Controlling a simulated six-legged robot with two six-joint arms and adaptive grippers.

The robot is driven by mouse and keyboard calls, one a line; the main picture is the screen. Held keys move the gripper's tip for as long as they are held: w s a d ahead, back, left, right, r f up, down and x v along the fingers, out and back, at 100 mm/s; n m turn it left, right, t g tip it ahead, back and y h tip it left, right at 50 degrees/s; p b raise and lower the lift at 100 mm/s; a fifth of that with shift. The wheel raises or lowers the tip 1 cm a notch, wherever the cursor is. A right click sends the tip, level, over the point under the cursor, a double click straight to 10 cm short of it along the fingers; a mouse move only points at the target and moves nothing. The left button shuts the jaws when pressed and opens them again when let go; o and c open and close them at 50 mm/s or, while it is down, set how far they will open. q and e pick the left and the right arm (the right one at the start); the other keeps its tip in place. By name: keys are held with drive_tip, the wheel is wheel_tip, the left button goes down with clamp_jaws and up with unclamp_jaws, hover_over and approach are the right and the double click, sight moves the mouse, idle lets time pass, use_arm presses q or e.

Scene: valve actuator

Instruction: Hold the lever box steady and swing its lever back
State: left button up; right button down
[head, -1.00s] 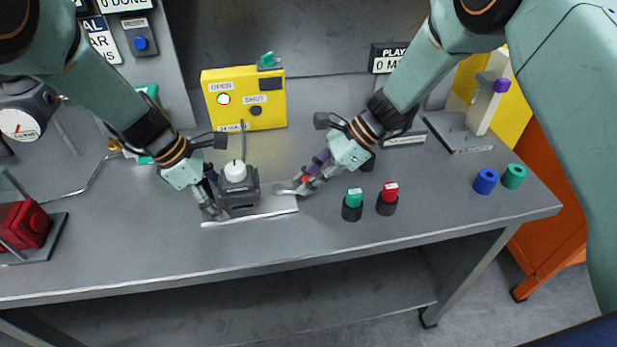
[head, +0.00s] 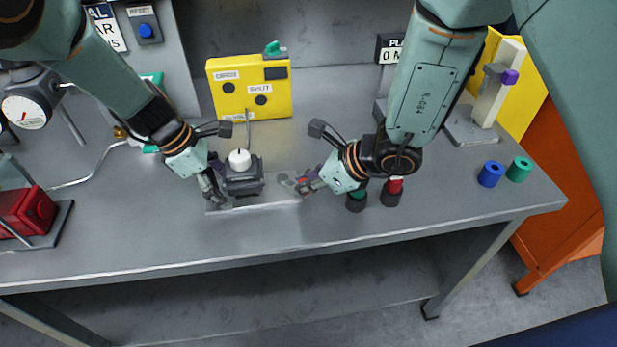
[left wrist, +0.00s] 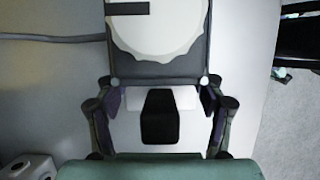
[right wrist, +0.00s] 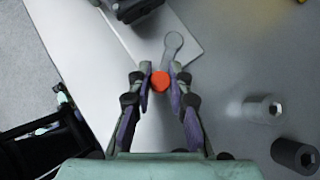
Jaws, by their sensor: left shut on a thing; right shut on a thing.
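The lever box (head: 243,183) is a dark grey block with a white round cap (head: 239,158), standing upright on a pale plate (head: 272,205). My left gripper (head: 214,193) is shut on the box's left side; the left wrist view shows its fingertips (left wrist: 160,84) at the box's edges, below the white dial face (left wrist: 160,32). My right gripper (head: 291,183) is shut on the lever's orange-red knob (right wrist: 160,81), right of the box. The grey lever (right wrist: 170,52) with a rounded end shows past the knob in the right wrist view. The lever's joint to the box is unclear.
Blue (head: 490,174) and green (head: 518,169) cylinders stand right. The front bench strip is clear.

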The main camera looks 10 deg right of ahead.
drive_tip(key=shift+s+a+r+m+t+h, duration=0.1)
drive_tip(key=shift+a+m+t+h, duration=0.25)
drive_tip(key=shift+m, duration=0.25)
idle(0.3)
drive_tip(key=c, duration=1.2)
unclamp_jaws()
drive_tip(key=shift+s+d, duration=0.1)
drive_tip(key=v, duration=1.2)
drive_tip(key=shift+s, duration=0.1)
